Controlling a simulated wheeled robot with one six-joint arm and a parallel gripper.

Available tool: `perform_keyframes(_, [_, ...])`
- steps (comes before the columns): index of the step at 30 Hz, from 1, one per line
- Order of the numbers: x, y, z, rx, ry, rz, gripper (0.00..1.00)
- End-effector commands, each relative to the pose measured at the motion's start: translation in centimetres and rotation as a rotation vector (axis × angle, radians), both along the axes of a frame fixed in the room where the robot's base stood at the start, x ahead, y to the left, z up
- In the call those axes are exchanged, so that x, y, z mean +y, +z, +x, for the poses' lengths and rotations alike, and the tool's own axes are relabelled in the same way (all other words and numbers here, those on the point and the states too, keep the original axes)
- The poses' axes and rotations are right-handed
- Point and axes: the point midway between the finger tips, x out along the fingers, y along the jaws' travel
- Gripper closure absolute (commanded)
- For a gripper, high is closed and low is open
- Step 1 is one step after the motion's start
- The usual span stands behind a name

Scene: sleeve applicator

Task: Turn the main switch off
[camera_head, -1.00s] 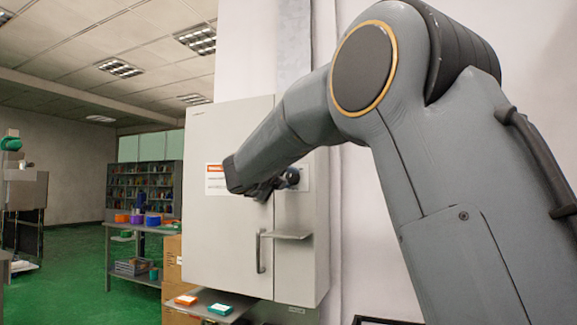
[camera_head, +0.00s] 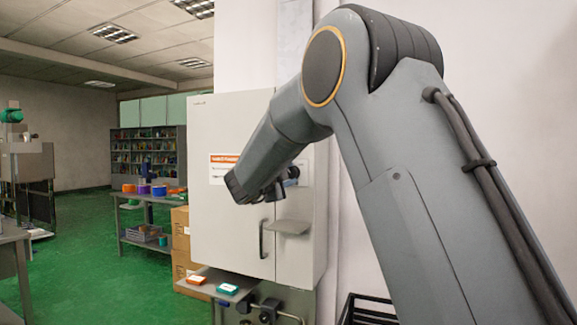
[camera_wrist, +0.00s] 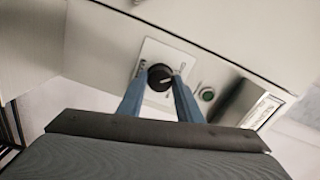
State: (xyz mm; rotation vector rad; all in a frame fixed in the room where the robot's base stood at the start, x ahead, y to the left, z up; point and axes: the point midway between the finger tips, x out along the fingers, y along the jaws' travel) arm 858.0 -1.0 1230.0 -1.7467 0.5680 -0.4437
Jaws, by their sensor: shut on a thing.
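The main switch is a round black knob with a light pointer mark (camera_wrist: 160,77) on a pale square plate. In the wrist view, the two blue fingers of my gripper (camera_wrist: 161,70) stand on either side of the knob and are shut on it. In the head view, a black knob (camera_head: 292,172) shows on a pale plate on the grey cabinet (camera_head: 225,135). My gripper (camera_head: 276,187) is in front of it, and its fingertips are partly hidden by my wrist.
The cabinet has a handle (camera_head: 262,240) and a small ledge (camera_head: 291,227). Below is a shelf (camera_head: 225,271) with orange and green boxes. A table with colored items (camera_head: 150,190) stands left; green floor is clear between.

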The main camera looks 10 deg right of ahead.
Motion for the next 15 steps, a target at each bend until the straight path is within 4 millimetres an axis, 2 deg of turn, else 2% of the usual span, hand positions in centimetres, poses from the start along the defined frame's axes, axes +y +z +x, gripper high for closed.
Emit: perform_keyframes(15, [0.08, 0.05, 0.05, 0.063, 0.002, -0.090, 0.90])
